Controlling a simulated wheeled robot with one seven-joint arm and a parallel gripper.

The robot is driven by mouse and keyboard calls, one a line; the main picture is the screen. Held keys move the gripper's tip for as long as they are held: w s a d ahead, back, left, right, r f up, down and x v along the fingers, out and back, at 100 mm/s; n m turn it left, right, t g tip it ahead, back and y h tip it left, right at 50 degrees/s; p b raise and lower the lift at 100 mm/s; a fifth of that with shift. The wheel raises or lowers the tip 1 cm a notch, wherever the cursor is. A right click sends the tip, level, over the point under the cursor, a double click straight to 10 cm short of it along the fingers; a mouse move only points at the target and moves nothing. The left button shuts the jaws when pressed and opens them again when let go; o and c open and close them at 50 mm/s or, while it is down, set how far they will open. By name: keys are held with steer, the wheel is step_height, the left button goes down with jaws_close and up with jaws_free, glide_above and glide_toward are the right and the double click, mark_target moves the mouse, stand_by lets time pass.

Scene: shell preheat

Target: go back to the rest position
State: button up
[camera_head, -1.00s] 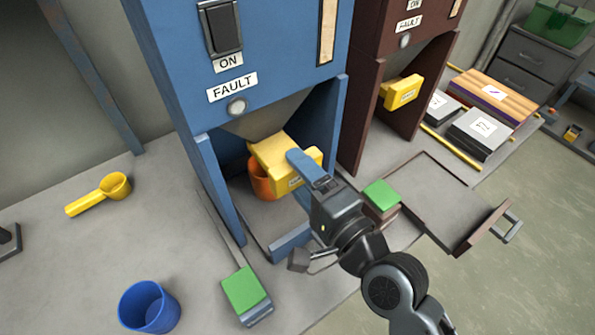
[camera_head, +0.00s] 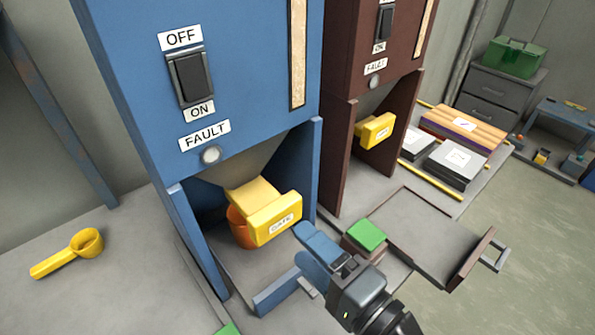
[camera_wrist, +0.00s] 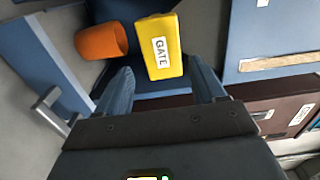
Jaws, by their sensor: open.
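My gripper (camera_head: 308,250) is open and empty, with blue fingers, in front of the blue machine's lower opening. In the wrist view the two fingers of my gripper (camera_wrist: 161,80) are spread apart. The yellow gate block (camera_head: 274,218), labelled GATE, lies just ahead of the fingers and looks apart from them; it also shows in the wrist view (camera_wrist: 158,47). An orange cup (camera_head: 241,232) stands under the gate, partly hidden by it, and shows beside the gate in the wrist view (camera_wrist: 101,42).
The blue machine (camera_head: 130,90) and the brown machine (camera_head: 337,150) rise close ahead. A brown-edged tray (camera_head: 440,235) with a handle sticks out to the right, beside a green-topped block (camera_head: 366,234). A yellow scoop (camera_head: 70,254) lies on the left bench.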

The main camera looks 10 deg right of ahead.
steer(key=s+d+f+n+h, duration=0.2)
steer(key=s+d+h, duration=0.1)
steer(key=s+d, duration=0.3)
steer(key=s+d+f+n+h, duration=0.2)
steer(key=s+d+f+h, duration=0.1)
steer(key=s+d, duration=0.35)
steer(key=s+d+r+n+h, duration=0.2)
steer(key=s+n, duration=0.1)
steer(key=s, duration=0.4)
steer(key=s+d+r+n+h, duration=0.2)
steer(key=s+r+n, duration=0.1)
steer(key=s, duration=0.5)
steer(key=shift+s+n, duration=0.25)
steer(key=shift+n, duration=0.35)
steer(key=shift+a, duration=0.15)
